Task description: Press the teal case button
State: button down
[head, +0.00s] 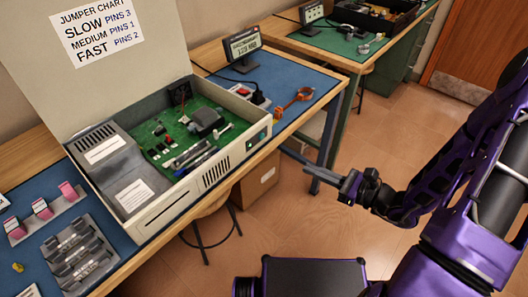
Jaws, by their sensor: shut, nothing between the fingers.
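The beige computer case (160,213) stands open on the blue mat, its raised lid carrying a jumper chart. A small teal button (263,133) shows near the right end of the case's front face. A darker square panel surrounds the button. My gripper (312,171) is shut and empty. It is out over the floor, to the right of and below the button in the picture, clearly apart from the case. Its fingers point left toward the bench. Whether the button is pressed in is too small to tell.
A small display (243,46), a red-and-black switch box (251,93) and an orange wrench-like tool (291,102) are behind and right of the case. Pink pieces (41,209) and a grey rack (75,252) lie at left. A cardboard box (257,180) is under the bench.

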aim_at(263, 137)
jog(key=shift+s+r+m+t, duration=0.15)
jog(key=shift+r+m+t, duration=0.5)
jog(key=shift+m+t, duration=0.35)
jog(key=shift+a, duration=0.1)
jog(key=b+x, duration=0.1)
jog(key=x, duration=1.1)
jog(key=shift+w+a+f, duration=0.1)
jog(key=shift+w+a, duration=0.15)
jog(key=shift+w, duration=0.05)
jog(key=shift+w+a, duration=0.4)
jog(key=shift+a, duration=0.1)
